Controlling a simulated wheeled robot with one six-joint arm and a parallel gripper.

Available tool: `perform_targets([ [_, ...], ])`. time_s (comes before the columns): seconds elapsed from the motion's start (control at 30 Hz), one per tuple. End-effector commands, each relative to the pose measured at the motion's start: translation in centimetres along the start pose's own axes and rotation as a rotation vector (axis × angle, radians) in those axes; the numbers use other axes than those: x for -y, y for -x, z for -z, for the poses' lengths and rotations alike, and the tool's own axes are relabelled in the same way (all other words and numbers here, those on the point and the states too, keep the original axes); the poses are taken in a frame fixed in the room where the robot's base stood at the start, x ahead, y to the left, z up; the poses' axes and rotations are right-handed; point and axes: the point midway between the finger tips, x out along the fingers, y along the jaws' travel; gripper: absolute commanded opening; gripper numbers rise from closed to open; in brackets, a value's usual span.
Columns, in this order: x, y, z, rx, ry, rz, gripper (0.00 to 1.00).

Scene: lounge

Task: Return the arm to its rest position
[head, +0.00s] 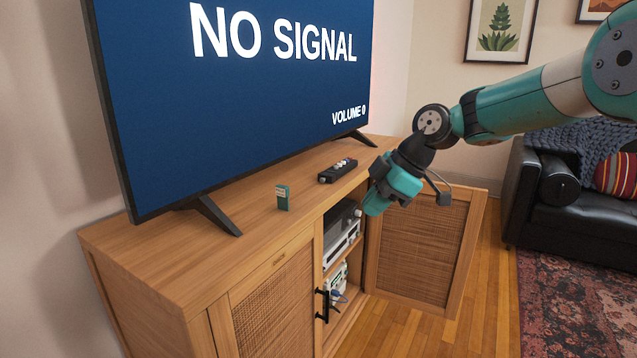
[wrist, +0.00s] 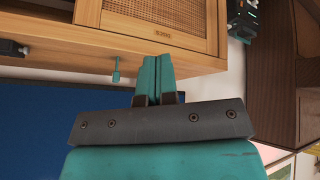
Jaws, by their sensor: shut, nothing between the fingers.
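My arm reaches in from the upper right of the head view, and its wrist bends down at the right end of the TV cabinet (head: 160,262). My teal gripper (head: 374,208) points down and left, in front of the open cabinet bay. In the wrist view its two teal fingers (wrist: 154,78) are together with nothing between them. They appear against the cabinet's wooden edge in that view; whether they touch it I cannot tell.
The cabinet's right door (head: 420,238) stands open beside my gripper. A TV (head: 240,90), a small green box (head: 283,198) and a black remote-like object (head: 338,171) are on top. Electronics (head: 341,238) sit inside. A black sofa (head: 575,215) stands right, with wooden floor between.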

Motion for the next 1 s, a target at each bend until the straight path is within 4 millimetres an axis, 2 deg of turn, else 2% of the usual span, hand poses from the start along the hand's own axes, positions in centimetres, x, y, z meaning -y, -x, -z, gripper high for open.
perform_targets([
  [0.03,2.9,1.3,1.5,0.015,-0.09,0.01,0.0],
  [0.1,7.0,2.5,2.8,0.04,-0.232,0.024,0.0],
  [0.23,14.8,4.1,3.8,0.093,-0.483,0.039,0.0],
  [0.3,18.6,4.7,3.8,0.12,-0.599,0.041,0.0],
  [0.4,23.3,5.1,3.3,0.154,-0.737,0.04,0.0],
  [0.67,33.5,5.1,0.9,0.234,-1.026,0.019,0.0],
  [0.7,33.3,6.5,1.7,0.236,-1.036,0.018,0.0],
  [1.0,31.9,12.9,5.7,0.236,-1.032,0.021,0.0],
])
